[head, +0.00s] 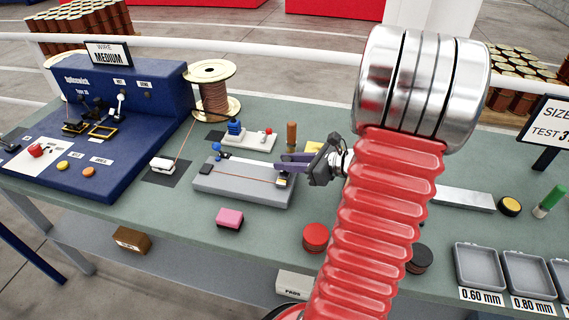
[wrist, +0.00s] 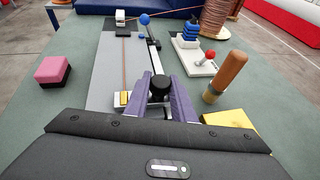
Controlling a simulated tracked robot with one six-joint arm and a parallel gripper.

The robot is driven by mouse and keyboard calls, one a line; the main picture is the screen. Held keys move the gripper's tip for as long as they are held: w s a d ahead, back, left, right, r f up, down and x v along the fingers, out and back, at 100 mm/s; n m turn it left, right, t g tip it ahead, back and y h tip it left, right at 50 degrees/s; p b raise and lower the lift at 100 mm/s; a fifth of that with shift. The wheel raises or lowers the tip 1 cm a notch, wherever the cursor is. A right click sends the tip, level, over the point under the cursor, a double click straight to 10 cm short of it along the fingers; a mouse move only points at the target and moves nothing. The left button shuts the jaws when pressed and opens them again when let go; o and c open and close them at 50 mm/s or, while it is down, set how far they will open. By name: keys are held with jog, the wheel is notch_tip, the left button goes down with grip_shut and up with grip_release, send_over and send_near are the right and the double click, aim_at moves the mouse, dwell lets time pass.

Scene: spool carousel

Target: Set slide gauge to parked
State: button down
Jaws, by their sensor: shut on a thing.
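The slide gauge looks to be the grey block (head: 240,190) at the middle of the bench, with a dark rail along its far side. The block also shows in the wrist view (wrist: 103,75), its rail running away from me. My gripper (head: 284,162) reaches in from the right over the block's right end. In the wrist view my gripper's purple fingers (wrist: 165,88) are shut on a black knob (wrist: 159,84) on the rail. A small yellow-topped piece (wrist: 124,99) sits left of the knob. Any scale or parked mark is too small to read.
A copper wire runs over the block from the spool (head: 213,92). A blue ball (head: 216,147) stands near the block's far left. A wooden handle (wrist: 231,72) rises close on the right, near a white base with a red knob (wrist: 211,54). A pink block (head: 230,217) lies in front.

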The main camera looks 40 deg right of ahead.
jog(key=c, duration=1.5)
grip_release()
jog(key=shift+s+f, duration=0.1)
jog(key=shift+s, duration=0.05)
jog(key=shift+d, duration=0.1)
jog(key=v, duration=1.3)
jog(key=shift+s+d+r, duration=0.1)
jog(key=shift+s+r, duration=0.2)
